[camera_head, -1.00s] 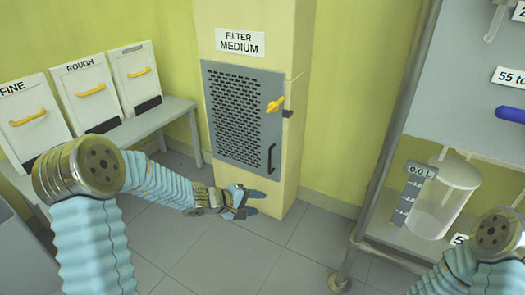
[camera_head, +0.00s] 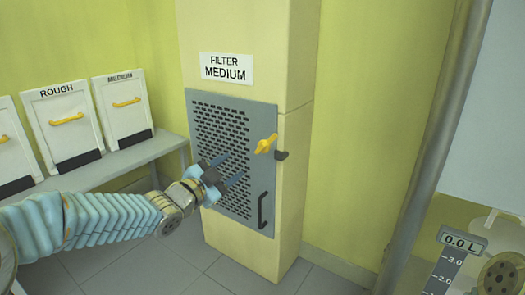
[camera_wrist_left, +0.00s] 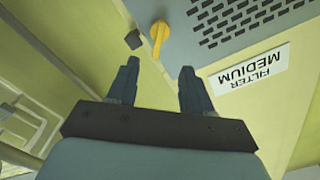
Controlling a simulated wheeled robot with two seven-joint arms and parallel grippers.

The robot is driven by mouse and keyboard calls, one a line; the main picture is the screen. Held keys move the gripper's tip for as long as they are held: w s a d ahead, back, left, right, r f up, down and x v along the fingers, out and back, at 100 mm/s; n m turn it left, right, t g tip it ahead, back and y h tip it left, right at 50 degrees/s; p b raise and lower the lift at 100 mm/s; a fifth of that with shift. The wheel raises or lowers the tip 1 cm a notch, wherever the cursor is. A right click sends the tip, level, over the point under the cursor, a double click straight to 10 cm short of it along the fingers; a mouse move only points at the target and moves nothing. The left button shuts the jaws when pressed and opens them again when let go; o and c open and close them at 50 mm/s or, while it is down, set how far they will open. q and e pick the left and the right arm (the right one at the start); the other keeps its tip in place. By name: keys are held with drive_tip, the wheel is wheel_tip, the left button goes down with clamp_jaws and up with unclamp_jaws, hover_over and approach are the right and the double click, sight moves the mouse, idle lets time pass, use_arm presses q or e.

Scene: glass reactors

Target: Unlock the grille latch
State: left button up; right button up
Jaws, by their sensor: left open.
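The grey perforated grille (camera_head: 226,125) is set in the cream column under a label reading "FILTER MEDIUM". Its yellow latch (camera_head: 266,144) sits at the upper right edge, beside a small dark catch (camera_head: 281,155) on the column. A black handle (camera_head: 263,210) is at the lower right. My left gripper (camera_head: 237,168) is open and empty in front of the grille, left of and below the latch. In the left wrist view the latch (camera_wrist_left: 159,36) lies beyond the open fingertips (camera_wrist_left: 158,68), apart from them, with the dark catch beside it. My right gripper does not show.
White filter panels (camera_head: 125,106) with yellow handles stand on a grey bench (camera_head: 115,166) at the left. A metal post (camera_head: 436,140) rises at the right, near a 0.0 L gauge (camera_head: 463,242). The floor before the column is clear.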

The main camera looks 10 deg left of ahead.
sight(259, 148)
use_arm(q)
drive_tip(key=b+x, duration=0.1)
drive_tip(key=x, duration=1.2)
drive_tip(key=shift+w+d, duration=0.15)
drive_tip(key=shift+w, duration=0.15)
drive_tip(key=c, duration=0.7)
drive_tip(key=shift+c, duration=0.2)
drive_tip(key=n+p, duration=0.1)
drive_tip(key=n, duration=0.3)
drive_tip(key=shift+n+p, duration=0.45)
drive_tip(key=shift+n, duration=1.55)
